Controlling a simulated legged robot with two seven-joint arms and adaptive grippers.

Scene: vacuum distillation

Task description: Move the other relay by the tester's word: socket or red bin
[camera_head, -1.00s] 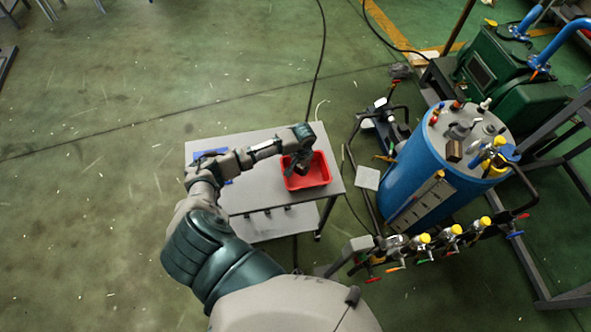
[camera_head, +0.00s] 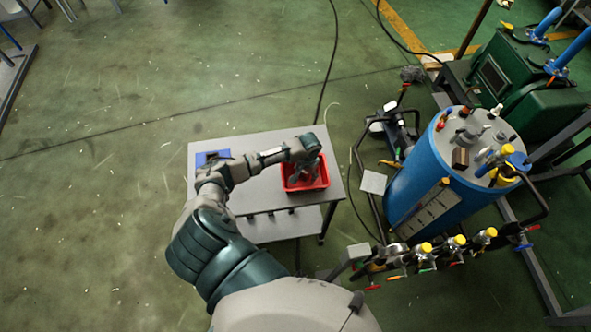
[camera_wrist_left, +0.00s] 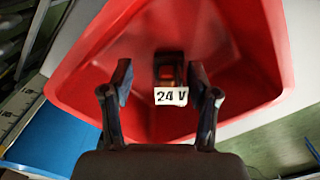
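The red bin (camera_head: 319,180) stands on the right part of the grey table. My left gripper (camera_head: 303,172) is over and partly within it. In the left wrist view, the bin (camera_wrist_left: 235,50) fills most of the picture. A small dark and red relay with a white "24 V" label (camera_wrist_left: 171,96) shows against the bin's inside, between the spread fingers of my left gripper (camera_wrist_left: 160,80). A gap shows at the left finger; I cannot tell whether the right finger touches the relay. The socket and tester cannot be made out. My right gripper is out of view.
A blue flat item (camera_head: 205,158) lies at the table's left, partly behind my left arm. A blue tank (camera_head: 425,185) with pipes and several yellow-topped valves stands right of the table.

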